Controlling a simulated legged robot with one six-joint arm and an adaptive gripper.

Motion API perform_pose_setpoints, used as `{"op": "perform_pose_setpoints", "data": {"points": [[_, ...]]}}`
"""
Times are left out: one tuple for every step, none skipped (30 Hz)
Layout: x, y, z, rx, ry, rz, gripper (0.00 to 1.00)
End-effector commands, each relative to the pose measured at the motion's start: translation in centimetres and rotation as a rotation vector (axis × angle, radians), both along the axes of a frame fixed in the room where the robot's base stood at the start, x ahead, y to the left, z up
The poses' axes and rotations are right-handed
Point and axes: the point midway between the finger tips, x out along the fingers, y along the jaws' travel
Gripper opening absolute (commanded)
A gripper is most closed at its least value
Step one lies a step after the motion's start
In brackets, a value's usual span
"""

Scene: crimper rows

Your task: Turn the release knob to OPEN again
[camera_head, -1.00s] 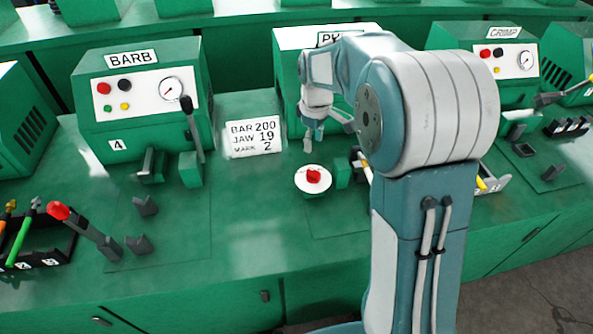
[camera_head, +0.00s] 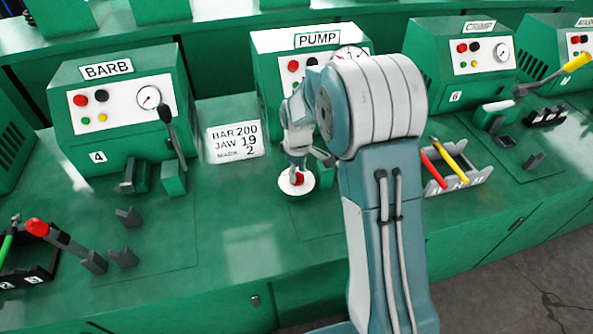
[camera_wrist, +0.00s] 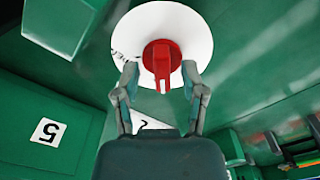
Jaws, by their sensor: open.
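The release knob (camera_wrist: 162,62) is red, with a raised grip bar and a white mark at the bar's end. It sits on a round white dial plate (camera_wrist: 190,28) with lettering, mostly unreadable from here. In the head view the red knob (camera_head: 297,179) and its plate (camera_head: 297,190) are on the green bench in front of the PUMP machine. My gripper (camera_wrist: 157,78) is open, its two fingers on either side of the knob in the wrist view. I cannot tell whether they touch it. In the head view my gripper (camera_head: 297,170) is right above the knob.
The PUMP machine (camera_head: 268,75) stands behind my arm. A white sign (camera_head: 235,141) reads BAR 200, JAW 19, MARK 2. The BARB machine (camera_head: 90,135) with a lever is at left. A grey tray (camera_head: 465,180) with red and yellow handled tools is at right.

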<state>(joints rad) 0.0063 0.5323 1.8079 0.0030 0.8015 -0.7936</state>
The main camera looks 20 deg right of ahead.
Motion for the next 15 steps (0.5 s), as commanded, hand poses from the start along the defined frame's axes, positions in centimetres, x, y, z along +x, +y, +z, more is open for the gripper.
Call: {"op": "perform_pose_setpoints", "data": {"points": [[0.00, 0.07, 0.01, -0.001, -0.001, 0.000, 0.54], [0.01, 0.12, 0.01, -0.001, 0.000, 0.000, 0.54], [0.01, 0.19, 0.02, -0.002, -0.001, 0.000, 0.54], [0.01, 0.22, 0.02, -0.002, -0.001, 0.000, 0.54], [0.01, 0.23, 0.03, -0.002, -0.001, 0.000, 0.41], [0.01, 0.23, 0.04, -0.002, -0.001, 0.000, 0.23], [0.01, 0.23, 0.04, -0.002, -0.001, 0.000, 0.10], [0.02, 0.23, 0.04, -0.002, -0.001, 0.000, 0.00], [0.03, 0.23, 0.04, -0.002, -0.001, 0.000, 0.00], [0.05, 0.22, 0.05, -0.002, -0.001, 0.000, 0.00], [0.06, 0.23, 0.05, -0.002, -0.001, 0.000, 0.00], [0.09, 0.23, 0.04, -0.001, -0.001, 0.000, 0.00], [0.11, 0.25, 0.03, -0.002, -0.002, 0.000, 0.00], [0.11, 0.27, 0.03, -0.002, -0.002, 0.000, 0.00], [0.13, 0.29, 0.03, -0.001, -0.003, -0.001, 0.00]]}}
